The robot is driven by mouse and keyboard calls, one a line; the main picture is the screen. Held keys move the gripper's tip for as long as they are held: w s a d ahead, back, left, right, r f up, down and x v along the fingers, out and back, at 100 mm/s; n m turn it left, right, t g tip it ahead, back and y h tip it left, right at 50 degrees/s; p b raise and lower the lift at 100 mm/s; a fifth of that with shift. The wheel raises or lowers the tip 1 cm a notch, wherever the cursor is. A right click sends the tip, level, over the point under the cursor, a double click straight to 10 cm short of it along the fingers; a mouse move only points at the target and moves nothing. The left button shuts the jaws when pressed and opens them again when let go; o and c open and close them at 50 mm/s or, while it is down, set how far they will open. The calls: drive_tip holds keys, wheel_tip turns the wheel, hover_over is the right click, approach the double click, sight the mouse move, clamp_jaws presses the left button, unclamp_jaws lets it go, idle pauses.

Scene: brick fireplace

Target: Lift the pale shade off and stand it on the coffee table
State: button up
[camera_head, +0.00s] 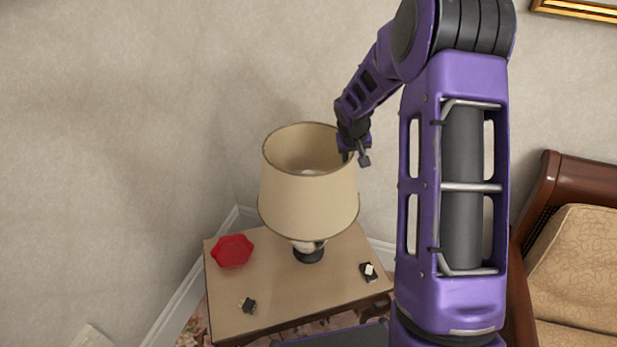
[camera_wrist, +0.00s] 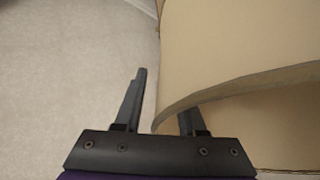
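The pale beige shade (camera_head: 308,208) sits upright on a lamp with a dark base (camera_head: 308,254), on the coffee table (camera_head: 285,299). Its open top shows in the camera_head view. My gripper (camera_head: 355,158) is at the right side of the shade's top rim, pointing down. In the camera_wrist view the fingers of my gripper (camera_wrist: 165,100) are apart. The left finger is outside the shade (camera_wrist: 235,50); the right finger is on the inner side of the rim, its tip hidden. I cannot tell whether either finger touches the shade.
A red dish (camera_head: 232,251) lies at the table's left back. A small dark object (camera_head: 249,305) lies at the front left, and a dark item with a white top (camera_head: 369,271) at the right. The table's front middle is clear. A wooden-framed seat (camera_head: 570,265) stands at right; walls are close behind.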

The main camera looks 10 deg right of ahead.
clamp_jaws()
